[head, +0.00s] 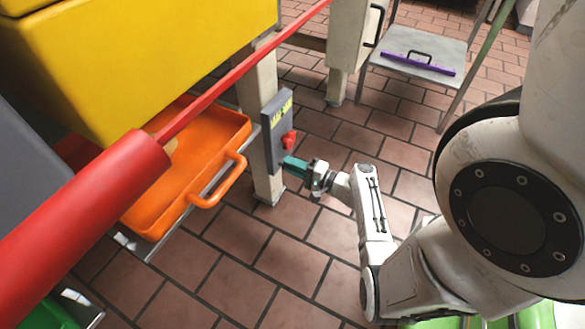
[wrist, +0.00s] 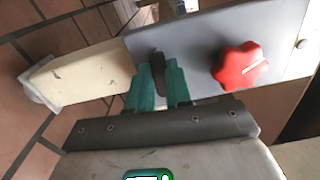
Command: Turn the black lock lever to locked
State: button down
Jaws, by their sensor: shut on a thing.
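The black lock lever (wrist: 157,64) stands out from a grey panel (wrist: 200,38) in the wrist view. My gripper (wrist: 160,80) has teal fingers, one on each side of the lever, and is shut on it. In the head view my gripper (head: 293,165) reaches the lower part of the grey panel (head: 268,137). The lever cannot be made out there. Its locked or unlocked marking is not readable.
A red star-shaped knob (wrist: 240,66) sits right of the lever; it also shows in the head view (head: 289,139). A cream post (head: 262,95) carries the panel. An orange tray (head: 165,205) is at left. A red bar (head: 90,210) crosses the upper left. Tiled floor is open below.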

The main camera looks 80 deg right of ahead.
jog(key=shift+n, duration=0.6)
jog(key=c, duration=1)
grip_release()
jog(key=shift+c, duration=0.2)
jog(key=p+v, duration=0.2)
jog(key=v, duration=0.9)
jog(key=shift+a, duration=0.1)
